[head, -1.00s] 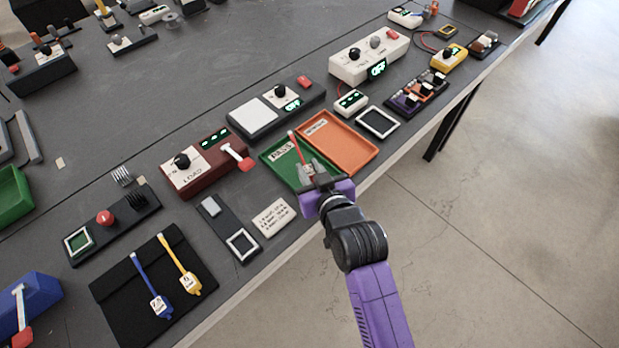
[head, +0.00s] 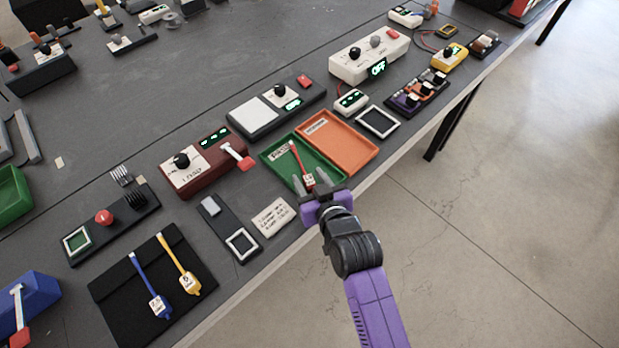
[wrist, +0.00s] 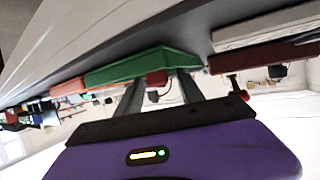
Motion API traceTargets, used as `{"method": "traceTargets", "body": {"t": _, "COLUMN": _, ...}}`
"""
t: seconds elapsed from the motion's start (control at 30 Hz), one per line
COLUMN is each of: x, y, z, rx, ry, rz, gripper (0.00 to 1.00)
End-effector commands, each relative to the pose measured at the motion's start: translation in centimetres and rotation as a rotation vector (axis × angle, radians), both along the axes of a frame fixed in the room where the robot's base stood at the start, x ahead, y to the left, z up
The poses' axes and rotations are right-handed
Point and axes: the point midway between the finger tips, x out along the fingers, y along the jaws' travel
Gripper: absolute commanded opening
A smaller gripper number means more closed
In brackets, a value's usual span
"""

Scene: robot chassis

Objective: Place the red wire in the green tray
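The red wire (head: 298,160) lies in the green tray (head: 275,167), its white-labelled end near the tray's front rim. My gripper (head: 310,183) is at that front rim, its two fingers spread on either side of the labelled end. In the wrist view, my gripper (wrist: 160,90) is open with a clear gap between the fingers. A red part of the wire (wrist: 157,78) shows between them by the wall of the green tray (wrist: 120,68). I cannot tell whether a finger touches the wire.
An orange tray (head: 350,150) adjoins the green tray on the right. A dark red load box (head: 205,165) with a red lever stands to the left. A white note block (head: 272,217) lies left of my gripper. Blue and yellow wires (head: 180,265) lie on a black mat. The table's front edge runs under my arm.

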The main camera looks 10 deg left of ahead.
Motion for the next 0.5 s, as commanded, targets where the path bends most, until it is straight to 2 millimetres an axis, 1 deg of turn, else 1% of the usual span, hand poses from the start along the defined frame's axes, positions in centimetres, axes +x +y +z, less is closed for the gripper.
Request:
{"method": "traceTargets", "body": {"t": 0.13, "x": 0.0, "y": 0.0, "z": 0.0, "rx": 0.0, "ry": 0.0, "rz": 0.0, "gripper": 0.45}}
{"method": "traceTargets", "body": {"t": 0.27, "x": -0.1, "y": -0.1, "z": 0.5, "rx": 0.0, "ry": 0.0, "rz": 0.0, "gripper": 0.45}}
{"method": "traceTargets", "body": {"t": 0.37, "x": -1.2, "y": -0.8, "z": 0.8, "rx": -0.003, "ry": 0.001, "rz": 0.0, "gripper": 0.45}}
{"method": "traceTargets", "body": {"t": 0.5, "x": -3.4, "y": -2.0, "z": 1.8, "rx": -0.004, "ry": 0.0, "rz": 0.0, "gripper": 0.45}}
